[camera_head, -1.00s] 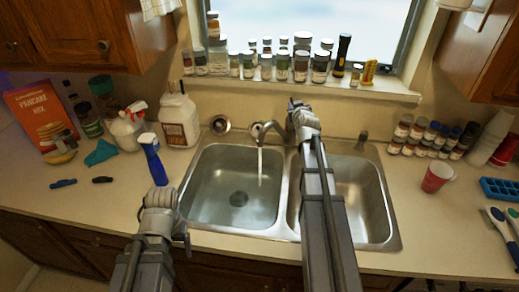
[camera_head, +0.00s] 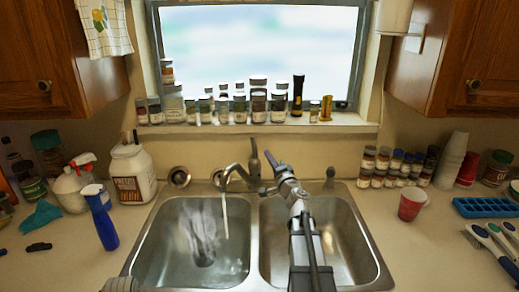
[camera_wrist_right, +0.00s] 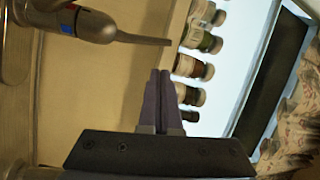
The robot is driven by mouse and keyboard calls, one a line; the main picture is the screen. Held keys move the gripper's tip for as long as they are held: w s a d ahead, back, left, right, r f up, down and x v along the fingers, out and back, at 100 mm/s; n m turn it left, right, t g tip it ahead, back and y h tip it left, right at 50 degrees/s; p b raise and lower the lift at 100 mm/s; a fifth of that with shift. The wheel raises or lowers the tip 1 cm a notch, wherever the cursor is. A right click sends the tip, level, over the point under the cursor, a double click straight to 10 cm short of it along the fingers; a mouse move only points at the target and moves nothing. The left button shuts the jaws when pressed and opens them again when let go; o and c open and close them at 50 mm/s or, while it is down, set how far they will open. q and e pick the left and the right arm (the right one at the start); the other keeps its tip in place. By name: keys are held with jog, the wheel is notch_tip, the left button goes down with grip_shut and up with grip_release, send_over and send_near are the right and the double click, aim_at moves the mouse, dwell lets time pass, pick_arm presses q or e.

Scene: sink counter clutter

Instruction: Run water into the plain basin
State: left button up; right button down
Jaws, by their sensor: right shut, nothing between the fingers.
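The faucet (camera_head: 236,170) stands behind the double sink. A thin stream of water (camera_head: 225,215) falls from its spout into the left basin (camera_head: 155,245). The stream lands above the dark drain, where a pale streaky patch shows. The right basin (camera_head: 345,240) is partly hidden by my right arm. My right gripper (camera_head: 270,158) is shut and empty, just right of the faucet and its upright lever (camera_head: 254,148). In the right wrist view its fingers (camera_wrist_right: 163,92) are together, apart from the faucet (camera_wrist_right: 90,24) with its red and blue mark. Only a sliver of my left arm shows at the bottom edge.
Jars (camera_head: 258,100) line the windowsill. On the right are spice jars (camera_head: 384,164), a red cup (camera_head: 411,204) and a blue ice tray (camera_head: 487,207).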

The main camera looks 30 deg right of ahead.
aim_at(254, 146)
jog(key=p+x, duration=0.1)
jog(key=x, duration=0.9)
dwell(0.3)
jog(key=a, duration=0.1)
jog(key=s+a, duration=0.1)
jog(key=a+f+b, duration=0.1)
jog(key=a, duration=0.1)
jog(key=shift+s+f, duration=0.15)
jog(key=shift+d, duration=0.1)
